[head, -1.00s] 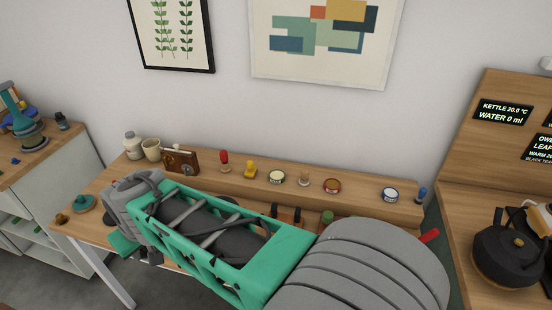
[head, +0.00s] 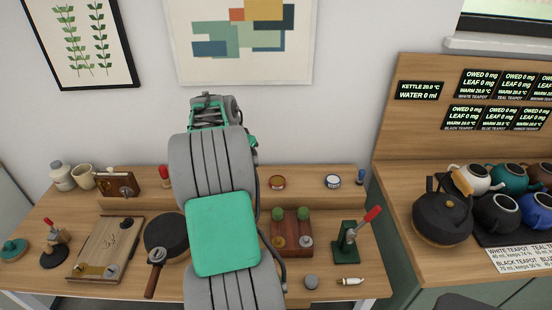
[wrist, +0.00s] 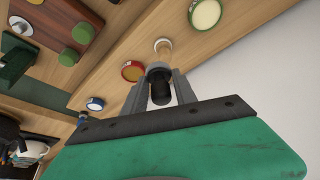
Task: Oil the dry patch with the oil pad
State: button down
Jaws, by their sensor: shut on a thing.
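In the head view my arm hides the gripper and tool. A wooden board (head: 105,250) with a faint dark mark lies on the bench at left; I cannot make out a dry patch for certain.
A dark pan (head: 167,235) lies beside the board. A block with green knobs (head: 292,232) and a red-handled green press (head: 350,245) stand at right. The ledge also holds a blue-rimmed tin (head: 333,181). A black kettle (head: 442,215) stands on the right counter.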

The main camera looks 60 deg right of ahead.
aim_at(280, 180)
jog(key=s+d+f+m+g, duration=0.1)
jog(key=s+d+f+m, duration=0.15)
jog(key=s+d, duration=0.5)
jog(key=shift+m, duration=0.35)
jog(key=shift+s+a+f+b, duration=0.1)
jog(key=shift+a+f+b, duration=0.05)
jog(key=shift+f+b, duration=1)
jog(key=shift+a+f+b, duration=0.15)
jog(key=shift+f+b, duration=0.55)
jog(key=shift+f, duration=0.85)
jog(key=shift+f+b, duration=0.45)
jog(key=shift+f, duration=0.15)
notch_tip(280, 180, up, 7)
jog(key=p, duration=0.4)
